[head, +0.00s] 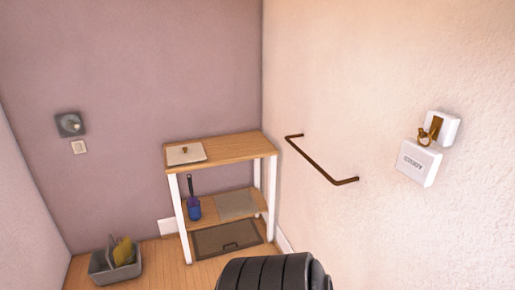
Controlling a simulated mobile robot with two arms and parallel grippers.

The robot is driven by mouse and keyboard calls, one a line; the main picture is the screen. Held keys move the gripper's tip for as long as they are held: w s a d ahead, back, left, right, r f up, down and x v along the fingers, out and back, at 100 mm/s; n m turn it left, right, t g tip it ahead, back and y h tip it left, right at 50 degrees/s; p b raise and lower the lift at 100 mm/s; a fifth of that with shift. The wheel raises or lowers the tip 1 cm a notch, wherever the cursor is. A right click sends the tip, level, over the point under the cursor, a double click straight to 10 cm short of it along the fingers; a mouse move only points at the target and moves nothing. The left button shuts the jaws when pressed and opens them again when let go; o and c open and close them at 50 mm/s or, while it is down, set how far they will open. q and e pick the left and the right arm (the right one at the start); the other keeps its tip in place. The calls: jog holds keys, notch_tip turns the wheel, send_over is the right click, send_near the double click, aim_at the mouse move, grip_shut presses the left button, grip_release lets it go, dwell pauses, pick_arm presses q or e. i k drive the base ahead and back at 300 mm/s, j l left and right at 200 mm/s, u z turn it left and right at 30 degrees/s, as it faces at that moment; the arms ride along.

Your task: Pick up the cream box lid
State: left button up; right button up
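The cream box lid (178,157) lies flat on the left part of the wooden top of a small shelf unit (236,147). It is a pale, thin, roughly rectangular piece with a small brown knob near its middle. Its whole upper face is in sight and nothing covers it. Neither of my grippers is in view, so nothing of mine is seen touching the lid.
The right of the shelf top is bare. A grey bin (117,266) stands at left. A brown rail (322,163) juts from the right wall.

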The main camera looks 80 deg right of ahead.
aim_at(194, 152)
jog(key=z, duration=2.15)
jog(key=i+z, duration=0.1)
jog(key=z, duration=0.25)
jog(key=i+j+z, duration=0.1)
jog(key=z, duration=0.2)
jog(key=i+j+z, duration=0.1)
jog(key=z, duration=0.25)
